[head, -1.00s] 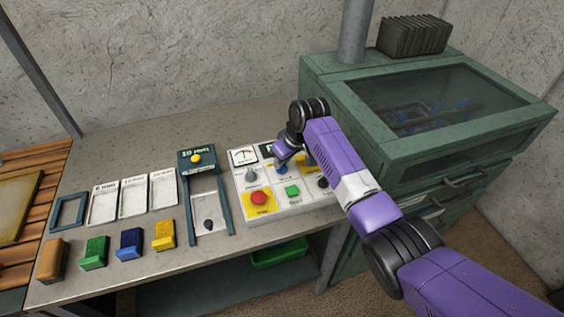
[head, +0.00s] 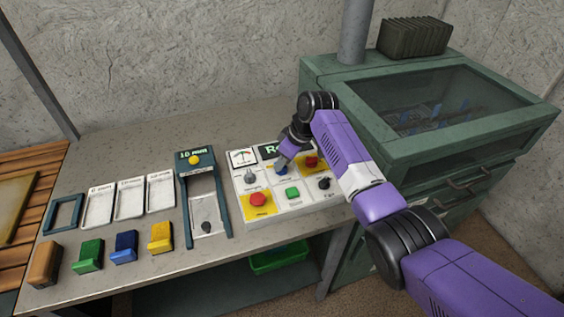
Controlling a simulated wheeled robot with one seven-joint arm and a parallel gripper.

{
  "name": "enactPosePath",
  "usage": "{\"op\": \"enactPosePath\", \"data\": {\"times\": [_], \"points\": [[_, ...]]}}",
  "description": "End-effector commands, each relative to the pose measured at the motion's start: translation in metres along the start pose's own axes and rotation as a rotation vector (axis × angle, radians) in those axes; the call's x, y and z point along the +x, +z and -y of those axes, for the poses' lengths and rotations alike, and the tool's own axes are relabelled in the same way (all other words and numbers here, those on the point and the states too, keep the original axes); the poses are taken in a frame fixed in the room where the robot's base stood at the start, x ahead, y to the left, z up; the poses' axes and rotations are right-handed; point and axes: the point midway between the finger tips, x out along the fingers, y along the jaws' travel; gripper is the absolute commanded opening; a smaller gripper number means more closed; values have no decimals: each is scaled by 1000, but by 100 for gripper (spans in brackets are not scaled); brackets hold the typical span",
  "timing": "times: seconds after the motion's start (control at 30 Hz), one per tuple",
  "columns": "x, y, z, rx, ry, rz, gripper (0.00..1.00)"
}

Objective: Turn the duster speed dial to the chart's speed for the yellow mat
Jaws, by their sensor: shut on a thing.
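The control panel (head: 306,198) stands on the bench, white with several coloured knobs and buttons. My gripper (head: 284,162) points down over its upper middle cell and is shut on a blue knob (head: 281,170), which it largely covers. The knob's pointer, scale and label cannot be read, so I cannot tell its setting. A grey knob (head: 250,176) is left of it and a black knob (head: 324,183) is at lower right. A dull yellow mat (head: 17,203) lies on wooden slats at the far left. I cannot make out a speed chart.
A red button (head: 258,199), a green button (head: 292,192) and a second red control (head: 311,162) surround the gripped knob. A green cabinet (head: 455,140) stands close on the right.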

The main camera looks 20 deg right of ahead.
Motion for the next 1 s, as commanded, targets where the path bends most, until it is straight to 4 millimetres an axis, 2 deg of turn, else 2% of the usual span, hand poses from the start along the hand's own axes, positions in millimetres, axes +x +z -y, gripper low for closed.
{"op": "enactPosePath", "data": {"times": [0.07, 0.1, 0.2, 0.5, 0.63, 1.0], "points": [[0, 0, 0, -2, 0, 0, 0], [0, 0, 0, -2, 0, 0, 17], [0, 0, 0, -2, 0, 0, 36], [0, 0, 0, 0, 0, 0, 36], [-7, 0, 0, 0, 1, -2, 36], [-61, 0, -1, -1, 2, -3, 36]]}}
